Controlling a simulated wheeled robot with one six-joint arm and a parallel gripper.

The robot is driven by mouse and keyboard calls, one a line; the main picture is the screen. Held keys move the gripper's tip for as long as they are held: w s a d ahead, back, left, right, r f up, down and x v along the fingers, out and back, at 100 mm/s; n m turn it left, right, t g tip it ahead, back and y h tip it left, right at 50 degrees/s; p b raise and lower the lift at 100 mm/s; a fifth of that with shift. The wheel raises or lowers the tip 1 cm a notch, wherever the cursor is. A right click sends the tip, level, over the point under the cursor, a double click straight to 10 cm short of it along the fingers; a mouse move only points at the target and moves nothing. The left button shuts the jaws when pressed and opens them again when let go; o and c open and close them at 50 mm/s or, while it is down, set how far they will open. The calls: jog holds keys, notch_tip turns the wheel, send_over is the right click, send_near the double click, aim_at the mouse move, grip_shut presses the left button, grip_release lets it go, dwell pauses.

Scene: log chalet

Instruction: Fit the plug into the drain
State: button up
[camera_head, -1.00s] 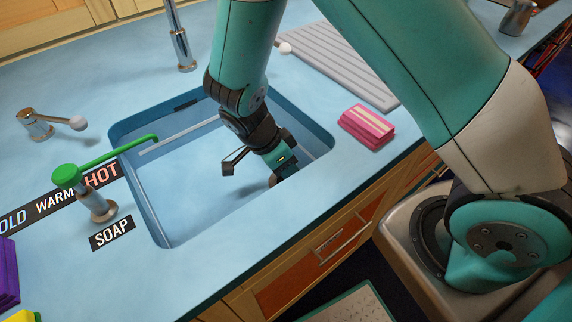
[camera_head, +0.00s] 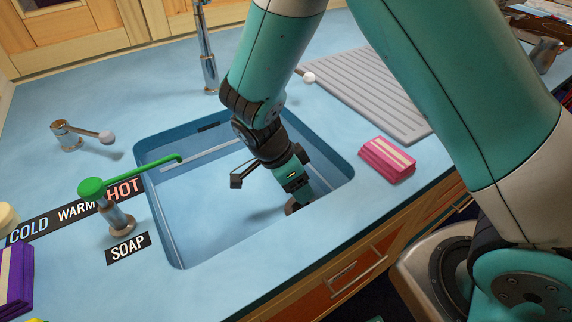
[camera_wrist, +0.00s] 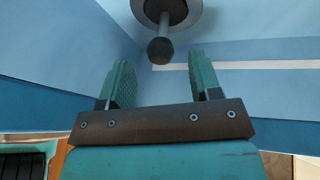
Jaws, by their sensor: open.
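My gripper (camera_wrist: 160,75) is open in the wrist view, its two teal ridged fingers apart with nothing between them. Beyond the fingertips is the plug (camera_wrist: 160,49), with a dark ball knob on a short stem. A round grey metal disc (camera_wrist: 190,14) is around the stem's base, cut by the top edge. I cannot tell whether the plug is seated in the drain. In the head view my gripper (camera_head: 292,206) is low inside the blue sink (camera_head: 215,205), near its right front. The plug and drain are hidden there behind my arm.
A green-handled soap tap (camera_head: 112,205) and a chrome tap (camera_head: 75,136) stand left of the sink. A faucet (camera_head: 207,60) stands behind it. A pink sponge (camera_head: 386,160) and ribbed drainboard (camera_head: 375,85) lie right. The sink's left half is clear.

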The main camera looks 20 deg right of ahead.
notch_tip(320, 180, up, 13)
jog(key=s+a+n+y, duration=0.1)
jog(key=a+n+y, duration=0.15)
jog(key=n, duration=0.45)
jog(key=s+r+n+t+y, duration=0.1)
jog(key=s+r+n+y, duration=0.2)
jog(key=s+n, duration=0.3)
jog(key=s+r+n+t+y, duration=0.1)
jog(key=s+r+n+y, duration=0.2)
jog(key=s+r+n, duration=0.3)
jog(key=s+n, duration=0.1)
jog(key=n, duration=0.4)
jog(key=shift+s+a+r+n, duration=0.25)
jog(key=shift+s+a+n, duration=0.05)
jog(key=shift+a+n, duration=0.1)
notch_tip(320, 180, up, 3)
jog(key=p, duration=0.3)
